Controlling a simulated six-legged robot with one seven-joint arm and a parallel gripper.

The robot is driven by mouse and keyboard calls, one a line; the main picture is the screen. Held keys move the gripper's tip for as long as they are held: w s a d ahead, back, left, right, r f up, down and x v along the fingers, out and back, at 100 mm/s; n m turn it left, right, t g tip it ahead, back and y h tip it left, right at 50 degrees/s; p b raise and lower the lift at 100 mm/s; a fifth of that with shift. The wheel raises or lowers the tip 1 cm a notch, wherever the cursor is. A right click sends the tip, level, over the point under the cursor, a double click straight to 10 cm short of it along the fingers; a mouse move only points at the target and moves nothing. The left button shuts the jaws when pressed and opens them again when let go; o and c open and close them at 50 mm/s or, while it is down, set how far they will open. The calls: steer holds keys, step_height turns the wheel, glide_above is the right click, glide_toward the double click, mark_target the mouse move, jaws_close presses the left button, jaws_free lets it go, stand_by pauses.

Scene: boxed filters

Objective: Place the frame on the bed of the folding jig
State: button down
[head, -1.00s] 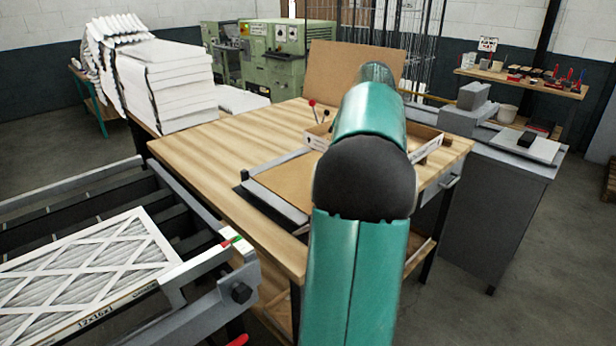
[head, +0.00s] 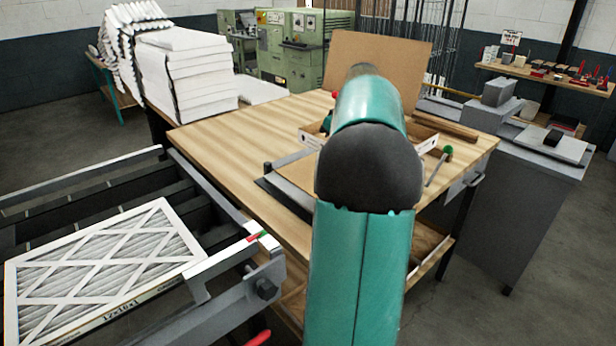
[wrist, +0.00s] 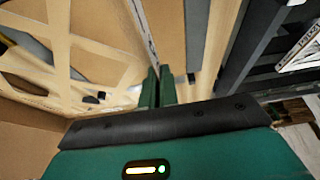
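The frame (head: 427,146) is a shallow cardboard piece with white printed outer walls and brown insides. In the head view my arm hides its middle; it appears over the folding jig at the table's far side. In the wrist view its brown lattice face (wrist: 88,55) fills the upper left. My gripper (wrist: 156,84) looks shut on one thin white-edged wall of the frame; the fingertips are nearly together. The jig's brown bed (head: 297,173) shows left of my arm, with a grey bar beside it. Whether the frame touches the bed is hidden.
The wooden table (head: 230,130) is clear at left. A green-knobbed lever (head: 446,152) stands right of the frame. A brown board (head: 378,75) stands upright behind. A pleated filter (head: 105,265) lies on the conveyor (head: 200,200) at front left. A grey cabinet (head: 515,200) stands right.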

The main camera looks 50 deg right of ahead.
steer(key=w+a+f, duration=0.1)
steer(key=w+f, duration=0.1)
steer(key=w+a+f, duration=0.1)
steer(key=w+f, duration=0.1)
steer(key=w+a+f, duration=0.1)
steer(key=w, duration=0.1)
steer(key=shift+a+f, duration=0.1)
steer(key=shift+f, duration=0.3)
steer(key=f, duration=0.3)
steer(key=w+f, duration=0.1)
steer(key=shift+a+f, duration=0.3)
steer(key=shift+f, duration=0.05)
steer(key=c, duration=1.7)
jaws_free()
steer(key=shift+w, duration=0.1)
steer(key=shift+r, duration=0.1)
steer(key=v, duration=1.2)
